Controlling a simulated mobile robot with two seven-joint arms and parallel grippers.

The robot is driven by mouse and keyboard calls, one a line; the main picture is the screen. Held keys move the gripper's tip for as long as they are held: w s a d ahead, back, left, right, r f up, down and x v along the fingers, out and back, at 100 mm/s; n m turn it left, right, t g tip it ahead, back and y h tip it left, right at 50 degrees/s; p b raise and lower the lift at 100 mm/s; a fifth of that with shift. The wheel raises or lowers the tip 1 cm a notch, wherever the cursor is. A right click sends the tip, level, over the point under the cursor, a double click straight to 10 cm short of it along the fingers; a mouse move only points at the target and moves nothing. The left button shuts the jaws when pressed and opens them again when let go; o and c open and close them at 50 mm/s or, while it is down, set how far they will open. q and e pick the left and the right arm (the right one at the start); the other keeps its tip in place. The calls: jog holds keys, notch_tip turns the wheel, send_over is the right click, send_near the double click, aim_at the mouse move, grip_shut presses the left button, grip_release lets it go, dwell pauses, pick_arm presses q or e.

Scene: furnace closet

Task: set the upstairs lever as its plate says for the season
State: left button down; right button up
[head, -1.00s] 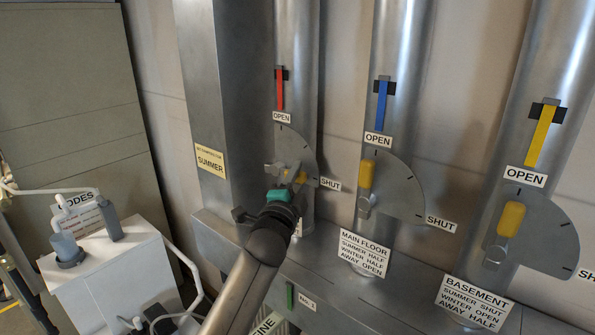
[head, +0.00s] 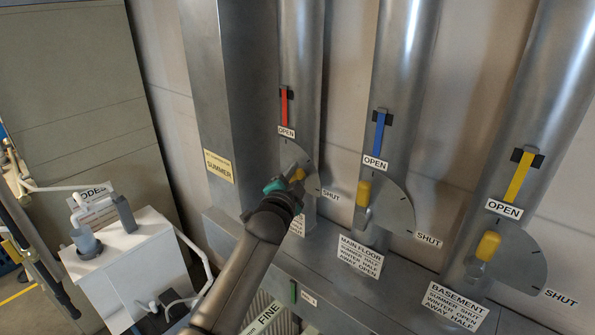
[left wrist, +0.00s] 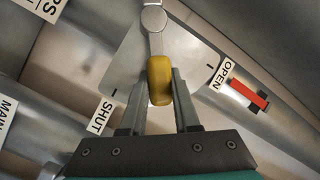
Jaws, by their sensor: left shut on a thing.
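The upstairs lever's yellow handle (head: 298,174) is on the leftmost pipe, under a red strip. My left gripper (head: 285,184) is shut on it. In the left wrist view, the handle (left wrist: 160,80) sits between the two fingers (left wrist: 160,100), roughly midway between the OPEN label (left wrist: 226,77) and the SHUT label (left wrist: 100,116). The upstairs plate (head: 297,225) is mostly hidden behind my arm, and its season lines cannot be read. A yellow sign (head: 219,167) on the duct reads SUMMER. My right gripper is not in view.
The main floor lever (head: 364,192) and basement lever (head: 488,246) both point near OPEN, to the right. Their plates stand below on the metal box (head: 330,285). A white unit with pipes (head: 130,260) stands at the lower left.

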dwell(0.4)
pick_arm(q)
jog(key=c, duration=0.7)
grip_release()
jog(key=shift+o, duration=0.2)
jog(key=v, duration=1.5)
jog(key=shift+s+a, duration=0.1)
